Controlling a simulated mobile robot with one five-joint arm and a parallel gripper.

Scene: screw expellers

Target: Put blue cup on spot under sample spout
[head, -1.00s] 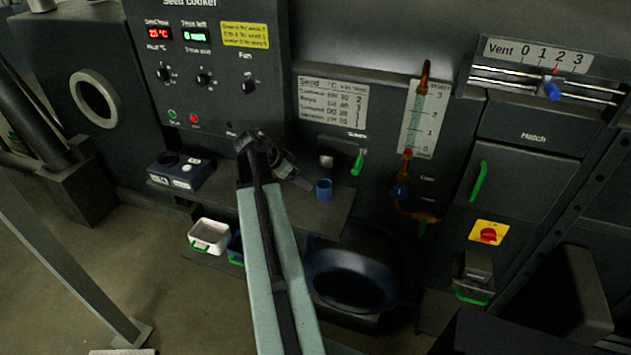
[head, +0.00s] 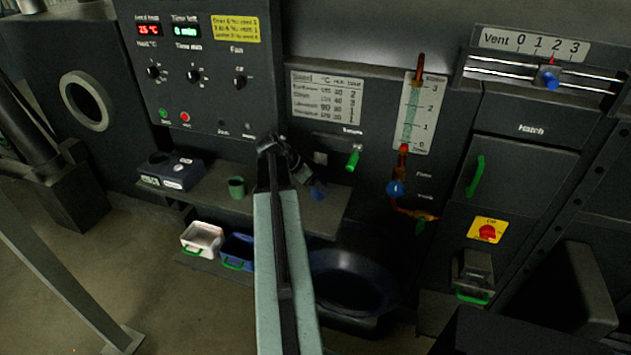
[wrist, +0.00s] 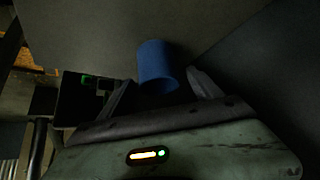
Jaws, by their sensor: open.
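The blue cup (head: 319,193) stands on the shelf below the sample spout (head: 320,158), partly hidden by my gripper in the head view. I cannot tell exactly how it sits relative to the spot, which I cannot make out. In the wrist view the blue cup (wrist: 155,63) is between and just beyond my fingertips, nearer the right finger. My gripper (wrist: 160,80) is open, with its fingers apart on either side of the cup's near end. It also shows in the head view (head: 308,182), low over the shelf.
A green cup (head: 236,187) and a blue-grey device (head: 173,172) stand on the shelf (head: 210,195) to the left. A white tray (head: 202,238) and a blue tray (head: 238,250) sit below. The green sample lever (head: 353,160) sticks out right of the spout.

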